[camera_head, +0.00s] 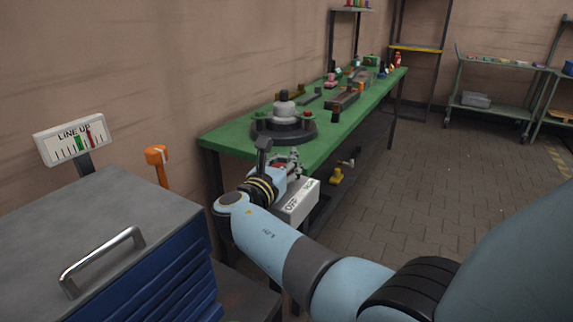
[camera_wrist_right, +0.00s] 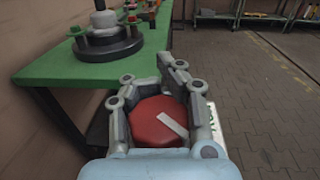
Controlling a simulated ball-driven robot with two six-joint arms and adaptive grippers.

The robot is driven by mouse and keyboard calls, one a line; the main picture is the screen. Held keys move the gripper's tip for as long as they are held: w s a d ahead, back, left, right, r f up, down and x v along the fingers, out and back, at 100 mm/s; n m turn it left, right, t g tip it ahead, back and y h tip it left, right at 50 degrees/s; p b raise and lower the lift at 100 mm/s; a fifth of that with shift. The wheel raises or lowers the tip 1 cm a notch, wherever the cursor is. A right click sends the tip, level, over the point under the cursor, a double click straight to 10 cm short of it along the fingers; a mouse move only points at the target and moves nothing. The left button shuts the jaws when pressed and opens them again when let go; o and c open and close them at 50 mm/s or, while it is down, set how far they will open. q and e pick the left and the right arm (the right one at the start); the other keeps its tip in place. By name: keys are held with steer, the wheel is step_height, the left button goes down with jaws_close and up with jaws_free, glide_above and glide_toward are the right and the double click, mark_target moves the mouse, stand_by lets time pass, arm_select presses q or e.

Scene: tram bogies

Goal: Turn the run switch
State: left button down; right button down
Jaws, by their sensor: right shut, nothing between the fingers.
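The run switch is a round red knob (camera_wrist_right: 157,122) with a white pointer line slanting from upper left to lower right. It sits on a pale box (camera_head: 298,206) lettered OFF, with further lettering partly legible, at the near end of the green bench. My right gripper (camera_head: 288,163) is over the box, and its fingers hide most of the knob in the head view. In the right wrist view, the fingers of the right gripper (camera_wrist_right: 152,78) appear on both sides of the knob; the gripper is shut with nothing held. My left gripper is not in view.
The green bench (camera_head: 232,138) carries a dark round base with a grey hub (camera_head: 285,108) and several small parts. A blue drawer cabinet (camera_head: 170,285), a LINE UP gauge (camera_head: 72,140) and an orange post (camera_head: 157,157) stand at left. The paved floor (camera_head: 440,180) is open at right.

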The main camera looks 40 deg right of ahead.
steer(key=shift+s+a+f, duration=0.1)
steer(key=shift+s+f, duration=0.05)
steer(key=shift+f, duration=0.05)
stand_by(0.4)
steer(key=c, duration=1.6)
jaws_free()
steer(key=shift+a+r, duration=0.1)
steer(key=shift+c, duration=0.2)
steer(key=o, duration=0.6)
steer(key=shift+r, duration=0.15)
step_height(320, 180, up, 10)
steer(key=shift+f, duration=0.1)
